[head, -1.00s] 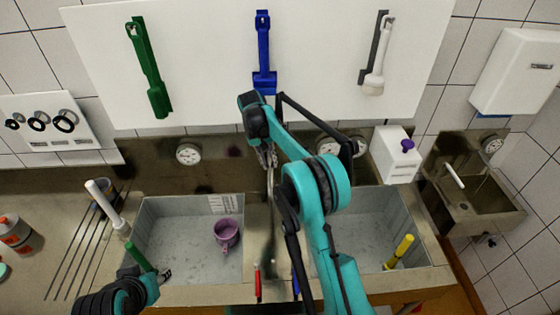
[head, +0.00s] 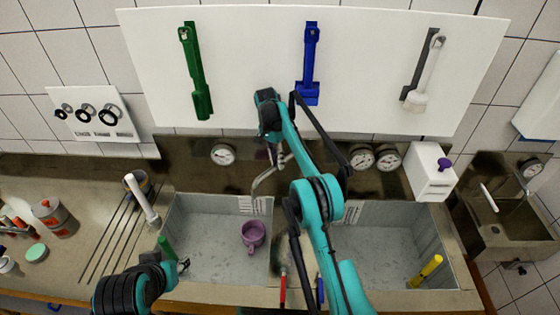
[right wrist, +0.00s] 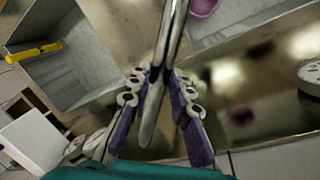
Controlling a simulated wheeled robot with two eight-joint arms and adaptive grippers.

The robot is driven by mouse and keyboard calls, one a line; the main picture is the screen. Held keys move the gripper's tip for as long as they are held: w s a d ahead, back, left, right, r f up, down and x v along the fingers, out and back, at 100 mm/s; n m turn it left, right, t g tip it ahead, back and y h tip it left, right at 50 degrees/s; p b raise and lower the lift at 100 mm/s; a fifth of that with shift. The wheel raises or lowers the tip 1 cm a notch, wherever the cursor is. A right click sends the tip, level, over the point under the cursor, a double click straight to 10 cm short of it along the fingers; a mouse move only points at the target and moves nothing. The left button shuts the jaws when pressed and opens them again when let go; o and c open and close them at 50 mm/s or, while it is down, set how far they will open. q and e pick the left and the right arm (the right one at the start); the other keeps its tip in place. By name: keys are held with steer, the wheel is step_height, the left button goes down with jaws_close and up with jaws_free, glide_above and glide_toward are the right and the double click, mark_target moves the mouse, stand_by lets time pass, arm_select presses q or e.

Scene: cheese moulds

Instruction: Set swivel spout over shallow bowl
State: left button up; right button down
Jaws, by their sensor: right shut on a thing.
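The metal swivel spout (head: 263,181) shows in the head view behind the divider between two sink bowls. Its bent free end reaches left, over the back right corner of the left bowl (head: 183,225). The right bowl (head: 385,262) lies on the other side; I cannot tell which bowl is shallower. My right gripper (head: 275,157) is shut on the spout near the back wall; the right wrist view shows the shiny tube (right wrist: 170,45) between its purple-padded fingers (right wrist: 156,88). My left gripper (head: 182,266) is low at the left bowl's front left corner; its opening is unclear.
A purple mug (head: 253,233) sits in the left bowl. A green handle (head: 167,247) is close to my left gripper. A yellow-handled tool (head: 430,266) is in the right bowl. A white box (head: 430,175) stands behind the right bowl.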

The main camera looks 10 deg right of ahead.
steer(key=shift+w+a, duration=0.1)
steer(key=shift+w, duration=0.05)
stand_by(0.3)
steer(key=c, duration=1.4)
jaws_free()
steer(key=shift+o, duration=0.2)
